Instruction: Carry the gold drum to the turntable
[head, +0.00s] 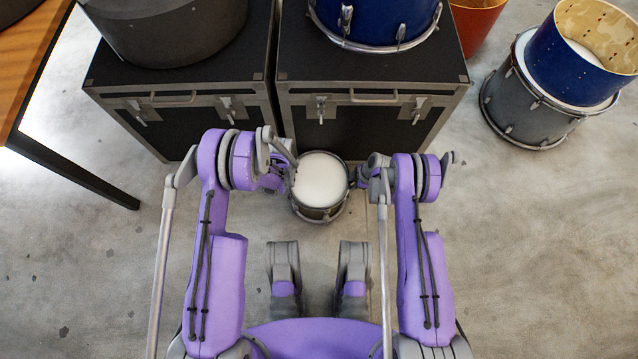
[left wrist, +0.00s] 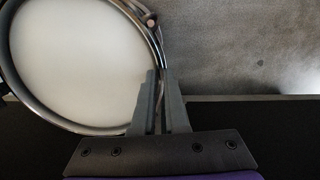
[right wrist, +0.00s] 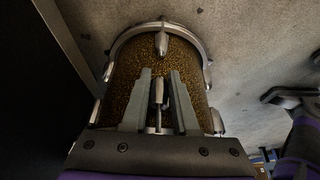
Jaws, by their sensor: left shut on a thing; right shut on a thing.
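The gold drum (head: 321,181) is small, with a white top head and a metal rim, and is in front of the black cases in the head view. My left gripper (head: 285,178) is at its left side; in the left wrist view the fingers (left wrist: 160,75) close on the rim beside the white head (left wrist: 70,55). My right gripper (head: 358,178) is at its right side; in the right wrist view the fingers (right wrist: 160,78) are either side of a metal lug on the glittery gold shell (right wrist: 185,62). I cannot tell the drum's height above the floor. I cannot identify a turntable.
Two black cases (head: 120,107) (head: 366,112) stand close ahead, bearing a dark grey drum (head: 175,35) and a blue drum (head: 375,18). A blue drum (head: 572,58) sits on a grey drum (head: 525,110) at right. A wooden table (head: 30,45) is at left. Floor (head: 540,240) at right is clear.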

